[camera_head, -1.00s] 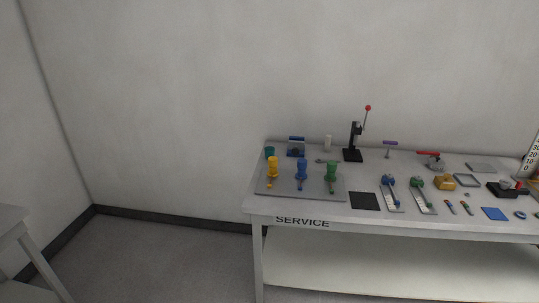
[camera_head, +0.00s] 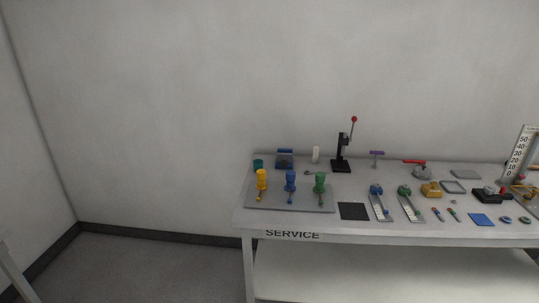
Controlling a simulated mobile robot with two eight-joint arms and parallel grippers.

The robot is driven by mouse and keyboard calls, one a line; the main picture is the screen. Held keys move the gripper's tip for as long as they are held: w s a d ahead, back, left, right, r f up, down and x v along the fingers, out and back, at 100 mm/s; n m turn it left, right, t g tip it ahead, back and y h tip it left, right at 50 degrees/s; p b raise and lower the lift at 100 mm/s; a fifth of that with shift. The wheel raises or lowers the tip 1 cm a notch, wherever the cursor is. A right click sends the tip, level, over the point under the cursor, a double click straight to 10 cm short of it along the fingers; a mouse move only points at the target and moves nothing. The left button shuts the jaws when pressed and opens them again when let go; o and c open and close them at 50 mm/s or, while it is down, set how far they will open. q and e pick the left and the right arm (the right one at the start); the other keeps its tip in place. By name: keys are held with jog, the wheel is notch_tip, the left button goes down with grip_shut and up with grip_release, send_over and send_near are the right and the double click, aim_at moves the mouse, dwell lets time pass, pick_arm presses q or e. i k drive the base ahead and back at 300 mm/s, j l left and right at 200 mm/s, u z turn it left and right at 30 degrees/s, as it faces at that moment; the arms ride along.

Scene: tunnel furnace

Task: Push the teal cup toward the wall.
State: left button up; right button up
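The teal cup (camera_head: 258,164) is small and stands at the back left corner of the service table (camera_head: 292,224). It is near the wall (camera_head: 180,110), behind the yellow-topped piece and left of a small blue device. Neither of my grippers shows in the head view.
A grey plate (camera_head: 289,208) holds a yellow (camera_head: 262,179), a blue (camera_head: 291,180) and a green piece (camera_head: 320,182) in front of the cup. A blue device (camera_head: 285,158), a white cylinder (camera_head: 316,155) and a black lever press (camera_head: 341,157) stand along the back.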

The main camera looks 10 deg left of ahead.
aim_at(258, 166)
jog(key=i+l+z, duration=0.1)
jog(key=i, duration=1.15)
jog(key=i+l+z, duration=0.1)
jog(key=i, duration=1.2)
jog(key=l, duration=0.1)
